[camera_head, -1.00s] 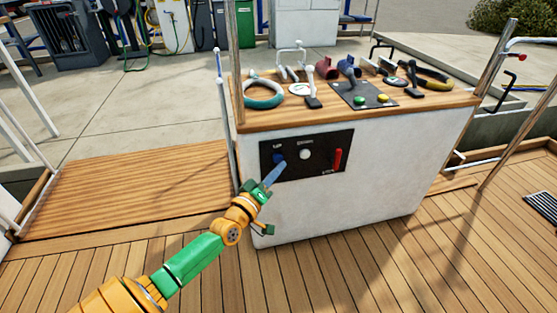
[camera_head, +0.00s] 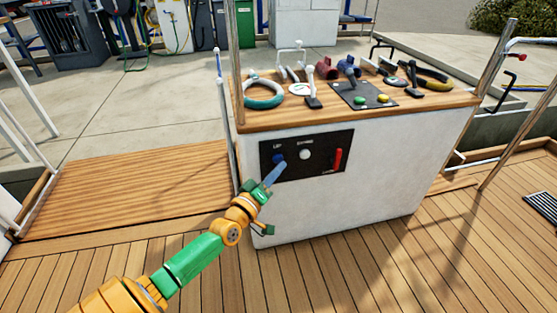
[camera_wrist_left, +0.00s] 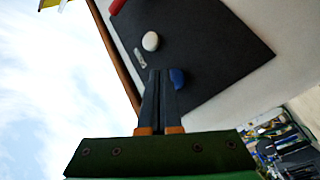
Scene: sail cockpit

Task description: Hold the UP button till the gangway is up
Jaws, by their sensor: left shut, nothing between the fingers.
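The blue UP button (camera_head: 279,157) is at the left of a black panel (camera_head: 322,160) on the white console's front. My left gripper (camera_head: 284,164) is shut and empty. Its blue-grey fingertips are just below and right of the button. In the left wrist view the fingertips (camera_wrist_left: 161,72) lie beside the blue button (camera_wrist_left: 177,79), over the black panel. I cannot tell whether they touch the panel. A wooden panel (camera_head: 140,185), seemingly the gangway, lies roughly flat at the left. My right gripper is not in view.
The console's wooden top (camera_head: 300,117) carries levers, a teal ring (camera_head: 263,92) and a plate with green and yellow buttons (camera_head: 363,96). Metal posts stand at its sides. The deck in front is clear.

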